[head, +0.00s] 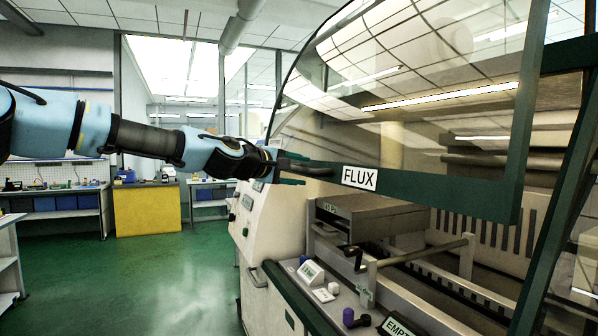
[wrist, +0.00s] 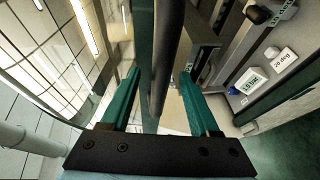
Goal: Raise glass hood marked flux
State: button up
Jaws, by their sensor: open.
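The glass hood (head: 430,80) is a curved clear pane with a dark green frame. Its lower rail carries a white FLUX label (head: 360,178). The rail stands above the machine's open bed, with a gap below it. A dark handle bar (head: 312,169) is at the rail's left end; it also shows in the wrist view (wrist: 166,50). My gripper (head: 292,169) is open at this bar. In the wrist view its green fingers (wrist: 159,74) stand on either side of the bar, with gaps visible. Firm contact cannot be told.
The machine's bed holds a metal box (head: 375,217) and rails. A small display (head: 311,272) and knobs line its front ledge, with an EMPTY label (head: 398,327) at the bottom. A yellow cabinet (head: 147,209) stands behind. The green floor (head: 150,275) at left is clear.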

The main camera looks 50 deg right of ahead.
jog(key=shift+w+a+b, duration=0.1)
jog(key=shift+a+b, duration=0.3)
jog(key=shift+a, duration=0.2)
jog(key=a+r+b, duration=0.2)
jog(key=a+b, duration=0.1)
jog(key=a, duration=0.6)
jog(key=shift+s+a+b, duration=0.2)
jog(key=shift+s+b, duration=0.05)
jog(key=shift+b, duration=0.15)
